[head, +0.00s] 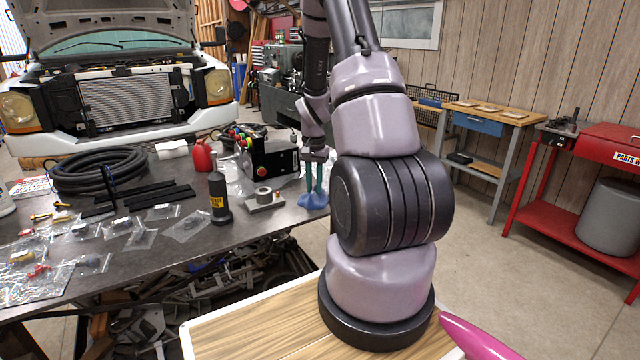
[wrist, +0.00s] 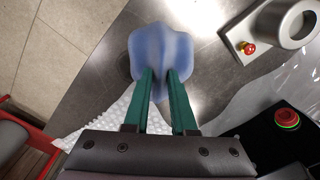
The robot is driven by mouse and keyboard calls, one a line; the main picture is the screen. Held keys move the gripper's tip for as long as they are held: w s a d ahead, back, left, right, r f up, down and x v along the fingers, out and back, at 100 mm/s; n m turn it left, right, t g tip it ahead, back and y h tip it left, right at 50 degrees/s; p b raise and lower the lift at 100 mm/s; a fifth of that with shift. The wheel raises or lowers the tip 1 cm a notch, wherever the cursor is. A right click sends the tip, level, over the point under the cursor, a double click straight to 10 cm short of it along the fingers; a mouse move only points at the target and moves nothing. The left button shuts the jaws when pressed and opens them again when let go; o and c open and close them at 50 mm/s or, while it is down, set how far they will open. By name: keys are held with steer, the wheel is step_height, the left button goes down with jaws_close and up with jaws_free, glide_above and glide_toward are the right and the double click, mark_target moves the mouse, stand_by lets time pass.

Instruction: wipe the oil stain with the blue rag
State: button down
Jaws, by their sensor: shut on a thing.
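The blue rag (head: 313,201) is a bunched cloth at the right edge of the dark metal workbench (head: 178,245). My gripper (head: 315,188) points down over that edge with its green fingers shut on the rag. In the wrist view the rag (wrist: 160,48) spreads out beyond the tips of my gripper (wrist: 160,75). The rag looks low, at or just above the bench top; I cannot tell whether it touches.
A grey fixture with a ring (head: 264,200) and a black bottle (head: 219,198) stand left of the rag. A control box with a red button (head: 272,158) is behind. Clear plastic and bubble wrap (wrist: 95,135) lie close by. Open floor lies past the bench edge.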

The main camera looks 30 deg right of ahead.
mark_target(301, 200)
steer(key=shift+s+a, duration=0.1)
steer(key=shift+a, duration=2.35)
step_height(301, 200, up, 6)
steer(key=shift+r, duration=0.1)
step_height(301, 200, up, 3)
steer(key=shift+f, duration=0.1)
steer(key=shift+d, duration=0.1)
